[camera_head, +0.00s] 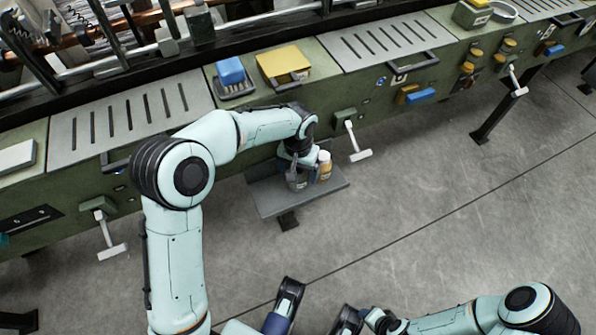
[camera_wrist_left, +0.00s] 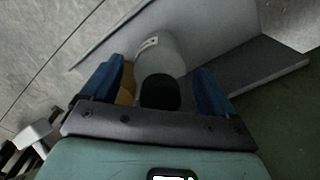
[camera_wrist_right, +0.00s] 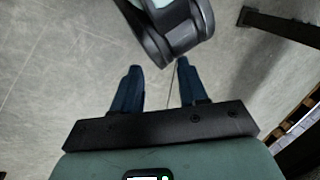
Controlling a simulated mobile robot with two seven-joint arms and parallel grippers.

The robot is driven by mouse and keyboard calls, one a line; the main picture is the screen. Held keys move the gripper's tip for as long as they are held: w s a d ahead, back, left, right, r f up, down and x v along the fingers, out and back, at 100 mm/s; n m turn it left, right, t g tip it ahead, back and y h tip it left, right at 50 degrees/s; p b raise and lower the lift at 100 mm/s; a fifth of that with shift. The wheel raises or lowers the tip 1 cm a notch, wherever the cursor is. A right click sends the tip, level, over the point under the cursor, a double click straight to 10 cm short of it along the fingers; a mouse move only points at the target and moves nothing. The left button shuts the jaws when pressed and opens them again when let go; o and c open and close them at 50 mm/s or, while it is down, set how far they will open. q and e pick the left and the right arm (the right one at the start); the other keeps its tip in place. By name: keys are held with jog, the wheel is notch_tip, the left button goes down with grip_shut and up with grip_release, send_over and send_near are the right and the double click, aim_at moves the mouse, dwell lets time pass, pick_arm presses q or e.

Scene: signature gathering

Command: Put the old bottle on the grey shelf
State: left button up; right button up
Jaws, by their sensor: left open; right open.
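The grey shelf (camera_head: 270,202) juts out low from the front of the green machine. A grey bottle (camera_head: 296,181) with a label and dark cap stands on it; I take it for the old bottle. A yellow bottle (camera_head: 324,170) with a white cap stands just right of it. My left gripper (camera_head: 299,164) is above the shelf. In the left wrist view, its open blue fingers lie either side of the grey bottle (camera_wrist_left: 160,62); contact cannot be told. The yellow bottle is mostly hidden there by one finger. My right gripper (camera_wrist_right: 158,72) is open and empty over the floor.
The green machine (camera_head: 225,165) runs behind the shelf, with slotted grey plates, a blue block (camera_head: 230,71) and a yellow tray (camera_head: 284,62) on top. White-ended levers (camera_head: 358,147) stick out either side of the shelf. The concrete floor in front is clear.

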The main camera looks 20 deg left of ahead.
pick_arm(q)
notch_tip(320, 180, up, 11)
jog(key=shift+f+p, duration=0.2)
jog(key=shift+p, duration=0.9)
pick_arm(e)
jog(key=shift+g+y, duration=0.3)
jog(key=shift+g, duration=0.4)
jog(key=s+r, duration=0.1)
jog(key=s+a+r, duration=0.1)
jog(key=s+r, duration=0.1)
jog(key=shift+s+a, duration=0.4)
